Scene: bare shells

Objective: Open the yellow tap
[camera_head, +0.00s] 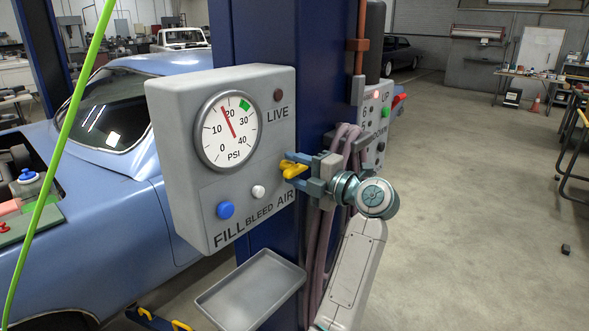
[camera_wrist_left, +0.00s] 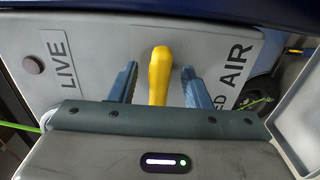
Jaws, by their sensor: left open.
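The yellow tap (camera_head: 293,169) sticks out of the right side of the front of a grey panel (camera_head: 180,160), above the word AIR. My left gripper (camera_head: 300,171) is open in front of the panel, with its blue-grey fingers around the tap. In the left wrist view the tap's yellow handle (camera_wrist_left: 158,78) stands between the two fingers (camera_wrist_left: 160,82), with a visible gap on each side. Part of the tap's base is hidden in the head view. My right gripper is not in view.
The panel has a PSI gauge (camera_head: 228,131) with its needle near 20, a dark LIVE lamp (camera_head: 278,95), a blue FILL button (camera_head: 225,210) and a white BLEED button (camera_head: 258,192). A grey tray (camera_head: 250,290) sits below. Purple hoses (camera_head: 318,245) hang beside the blue post.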

